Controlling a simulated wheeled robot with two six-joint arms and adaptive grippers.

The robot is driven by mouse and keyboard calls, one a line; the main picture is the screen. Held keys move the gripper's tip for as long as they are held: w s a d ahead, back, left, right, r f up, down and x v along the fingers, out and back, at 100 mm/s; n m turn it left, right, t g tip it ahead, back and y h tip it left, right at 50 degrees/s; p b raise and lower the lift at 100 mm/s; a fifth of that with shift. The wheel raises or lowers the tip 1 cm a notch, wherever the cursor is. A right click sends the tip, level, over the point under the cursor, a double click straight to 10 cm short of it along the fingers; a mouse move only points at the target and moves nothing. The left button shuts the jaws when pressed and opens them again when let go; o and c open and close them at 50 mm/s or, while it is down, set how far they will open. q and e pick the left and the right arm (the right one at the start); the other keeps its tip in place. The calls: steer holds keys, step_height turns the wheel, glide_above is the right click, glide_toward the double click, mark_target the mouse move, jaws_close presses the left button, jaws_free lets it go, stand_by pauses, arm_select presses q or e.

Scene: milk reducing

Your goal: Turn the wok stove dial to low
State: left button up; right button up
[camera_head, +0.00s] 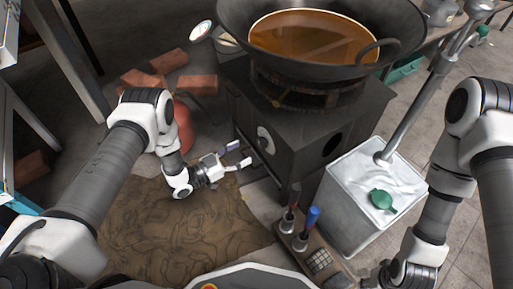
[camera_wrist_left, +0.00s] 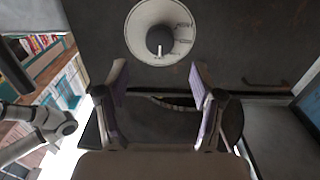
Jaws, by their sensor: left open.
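The wok stove (camera_head: 290,125) is a dark box with a large wok of brown liquid (camera_head: 310,38) on top. Its dial (camera_head: 265,139) is a pale round plate on the front face. In the left wrist view the dial (camera_wrist_left: 160,40) shows a dark knob at its centre, with a light mark at the knob's lower end. The lettering on the plate is too small to read. My left gripper (camera_head: 240,154) is open and empty, close to the stove front. In the wrist view its fingers (camera_wrist_left: 158,80) are spread below the dial, apart from the knob.
A small rack (camera_head: 318,258) with blue and red handled tools is in front. A brown mat (camera_head: 170,235) and loose bricks (camera_head: 168,62) lie at left.

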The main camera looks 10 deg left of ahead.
mark_target(259, 143)
arm_select(q)
steer(key=b+x, duration=0.2)
steer(key=x, duration=0.4)
steer(key=shift+d+f, duration=0.1)
steer(key=shift+f, duration=0.05)
steer(key=shift+w+d, duration=0.15)
steer(key=shift+w, duration=0.1)
steer(key=c, duration=1.1)
steer(key=shift+n, duration=0.4)
steer(key=n, duration=0.3)
steer(key=shift+w+n, duration=0.1)
steer(key=shift+n, duration=1.9)
